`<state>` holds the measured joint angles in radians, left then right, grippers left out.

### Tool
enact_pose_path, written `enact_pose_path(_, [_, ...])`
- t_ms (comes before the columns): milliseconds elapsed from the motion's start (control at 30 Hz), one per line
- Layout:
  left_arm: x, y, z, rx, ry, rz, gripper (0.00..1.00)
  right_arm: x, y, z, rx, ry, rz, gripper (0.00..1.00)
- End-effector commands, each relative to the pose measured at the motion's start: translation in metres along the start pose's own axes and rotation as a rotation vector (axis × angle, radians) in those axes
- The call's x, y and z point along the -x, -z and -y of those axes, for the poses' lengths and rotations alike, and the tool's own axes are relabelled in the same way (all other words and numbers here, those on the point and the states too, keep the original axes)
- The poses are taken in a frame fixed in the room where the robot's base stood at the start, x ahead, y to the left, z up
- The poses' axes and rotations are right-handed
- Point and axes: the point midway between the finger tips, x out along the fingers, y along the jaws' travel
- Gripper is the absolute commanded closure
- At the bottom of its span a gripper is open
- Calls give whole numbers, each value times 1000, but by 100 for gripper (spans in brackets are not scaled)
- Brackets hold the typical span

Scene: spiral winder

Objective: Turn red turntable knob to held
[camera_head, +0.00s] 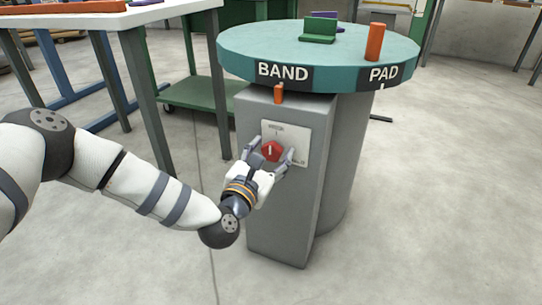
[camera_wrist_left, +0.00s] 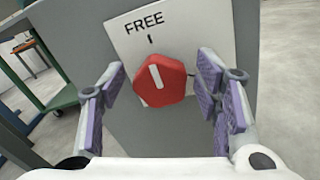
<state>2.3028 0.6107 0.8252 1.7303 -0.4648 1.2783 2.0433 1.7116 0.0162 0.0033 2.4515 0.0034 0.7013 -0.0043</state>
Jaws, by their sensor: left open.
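The red knob (camera_head: 271,150) sits on a white plate (camera_head: 298,134) on the front of the grey pedestal (camera_head: 262,215). In the left wrist view the red knob (camera_wrist_left: 160,81) has a white pointer line, tilted slightly left of upright, below a tick mark and the word FREE. My left gripper (camera_head: 271,158) is open, with its fingers on either side of the knob. In the left wrist view its purple-padded fingers (camera_wrist_left: 160,98) stand apart from the knob, with gaps on both sides. The lower plate label is too small to read. My right gripper is not in view.
A teal turntable (camera_head: 270,62) marked BAND and PAD tops the pedestal. It carries an orange cylinder (camera_head: 375,42) and a green block (camera_head: 319,32). An orange tab (camera_head: 279,93) sits under the rim. A white table (camera_head: 100,17) and green cart (camera_head: 205,97) stand left.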

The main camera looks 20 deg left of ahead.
Motion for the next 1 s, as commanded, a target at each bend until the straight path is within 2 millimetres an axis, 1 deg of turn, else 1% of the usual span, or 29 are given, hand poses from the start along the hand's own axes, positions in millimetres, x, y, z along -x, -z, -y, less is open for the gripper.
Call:
enact_pose_path(167, [0, -1, 0, 0, 0, 0, 43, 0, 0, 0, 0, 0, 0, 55])
enact_pose_path(200, [0, -1, 0, 0, 0, 0, 47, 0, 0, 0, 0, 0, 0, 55])
enact_pose_path(267, [0, 0, 0, 0, 0, 0, 61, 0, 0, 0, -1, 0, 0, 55])
enact_pose_path(300, [0, 0, 0, 0, 0, 0, 70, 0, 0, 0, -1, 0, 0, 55])
enact_pose_path(400, [0, 0, 0, 0, 0, 0, 91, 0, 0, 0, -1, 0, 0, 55])
enact_pose_path(733, [0, -1, 0, -35, 0, -1, 91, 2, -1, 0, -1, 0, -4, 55])
enact_pose_path(867, [1, -1, 0, -99, 0, -1, 91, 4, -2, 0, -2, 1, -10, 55])
enact_pose_path(1000, [1, -2, 1, -205, 1, -1, 91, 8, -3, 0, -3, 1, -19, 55])
